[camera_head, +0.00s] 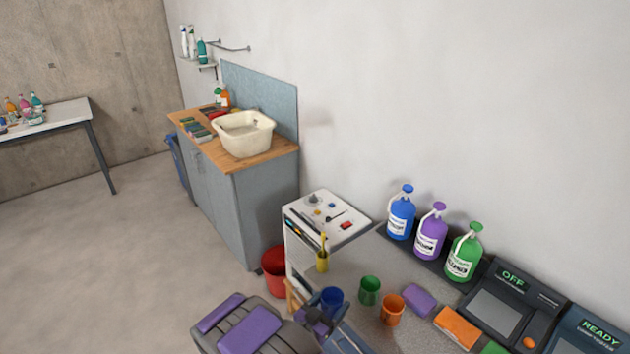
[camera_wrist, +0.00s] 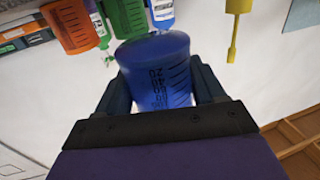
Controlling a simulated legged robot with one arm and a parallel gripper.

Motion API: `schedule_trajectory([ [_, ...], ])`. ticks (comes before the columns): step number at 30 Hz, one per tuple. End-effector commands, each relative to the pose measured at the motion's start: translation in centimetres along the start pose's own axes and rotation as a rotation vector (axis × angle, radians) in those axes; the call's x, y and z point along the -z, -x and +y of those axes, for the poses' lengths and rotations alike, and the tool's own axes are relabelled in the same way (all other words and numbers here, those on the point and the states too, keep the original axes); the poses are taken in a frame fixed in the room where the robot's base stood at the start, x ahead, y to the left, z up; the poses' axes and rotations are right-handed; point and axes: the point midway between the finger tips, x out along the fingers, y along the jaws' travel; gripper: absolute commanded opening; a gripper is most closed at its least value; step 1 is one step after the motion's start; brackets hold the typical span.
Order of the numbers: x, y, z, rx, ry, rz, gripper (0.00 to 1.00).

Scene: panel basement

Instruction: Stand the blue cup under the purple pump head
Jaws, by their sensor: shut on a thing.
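The blue cup (camera_head: 332,298) is in my gripper (camera_head: 321,310), near the left end of the grey counter. In the wrist view the blue cup (camera_wrist: 157,75) sits between the two dark fingers of my gripper (camera_wrist: 158,62), which touch its sides. The purple pump bottle (camera_head: 431,236) stands against the wall between the blue and green bottles. Its purple pump head (camera_head: 439,207) is on top, up and to the right of the held cup. The counter just in front of this bottle looks bare. The cup's base is not clear in the head view.
The green cup (camera_head: 370,290) and orange cup (camera_head: 391,309) stand right of the held cup. A purple sponge (camera_head: 420,299) and orange block (camera_head: 456,327) lie further right. The blue bottle (camera_head: 400,217) and green bottle (camera_head: 464,256) flank the purple one. A yellow ladle (camera_head: 322,260) hangs at left.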

Motion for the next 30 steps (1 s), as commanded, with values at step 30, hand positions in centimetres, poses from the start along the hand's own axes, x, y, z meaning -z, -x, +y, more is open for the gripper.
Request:
schedule_trajectory([
  [30, 21.6, -14.8, -9.5, 0.541, -0.001, 0.010, 0.37],
])
